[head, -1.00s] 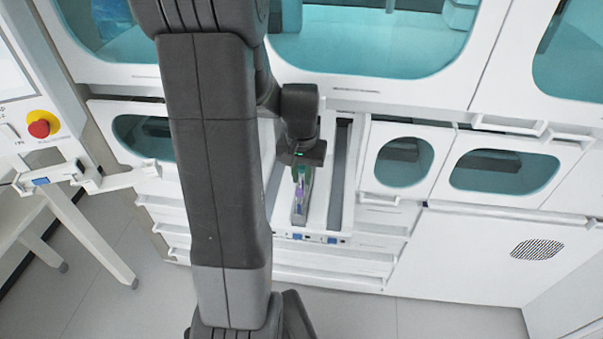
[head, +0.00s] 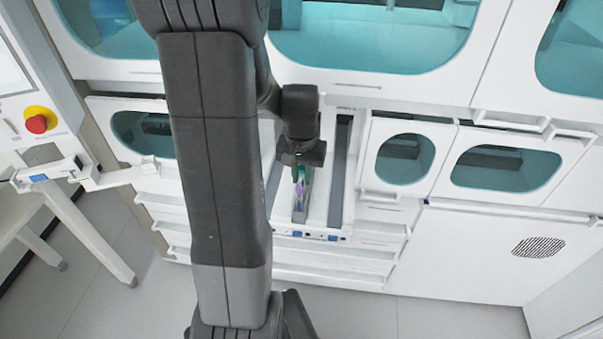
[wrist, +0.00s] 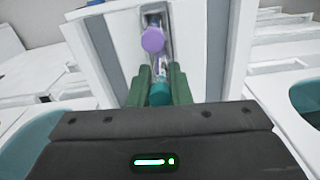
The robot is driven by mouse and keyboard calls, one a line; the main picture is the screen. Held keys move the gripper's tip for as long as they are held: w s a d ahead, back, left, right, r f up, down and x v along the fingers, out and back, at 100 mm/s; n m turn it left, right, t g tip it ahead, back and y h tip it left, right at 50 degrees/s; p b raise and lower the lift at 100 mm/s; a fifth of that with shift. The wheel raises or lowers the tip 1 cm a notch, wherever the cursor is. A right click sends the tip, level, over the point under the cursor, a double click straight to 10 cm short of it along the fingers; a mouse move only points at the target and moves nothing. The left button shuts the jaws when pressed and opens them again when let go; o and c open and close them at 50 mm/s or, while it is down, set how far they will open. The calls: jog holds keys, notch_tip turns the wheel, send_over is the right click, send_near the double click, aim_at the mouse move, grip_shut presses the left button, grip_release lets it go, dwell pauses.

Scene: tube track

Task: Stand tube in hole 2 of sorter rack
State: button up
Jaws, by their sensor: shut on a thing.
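My gripper (wrist: 159,88) has green fingers, shut on a teal-capped tube (wrist: 159,95) in the wrist view. Only its cap shows clearly; the body below is hidden. In the head view my gripper (head: 301,174) is over a narrow grey channel (head: 300,215) in a white track unit. A purple-capped tube (wrist: 153,40) stands in that channel just ahead of the held tube; its purple cap also shows in the head view (head: 299,190). I cannot make out numbered holes or tell which part is the sorter rack.
A second, dark lane (head: 340,175) runs to the right of the channel. White cabinets with teal windows (head: 405,158) stand to the right and behind. A red emergency button (head: 37,124) is on the panel at left. The floor in front is clear.

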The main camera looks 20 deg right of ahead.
jog(key=shift+f, duration=0.3)
jog(key=shift+f+b, duration=0.45)
jog(key=shift+b, duration=0.05)
dwell(0.4)
jog(key=o, duration=0.9)
notch_tip(320, 180, up, 14)
jog(key=shift+f, duration=0.1)
dwell(0.6)
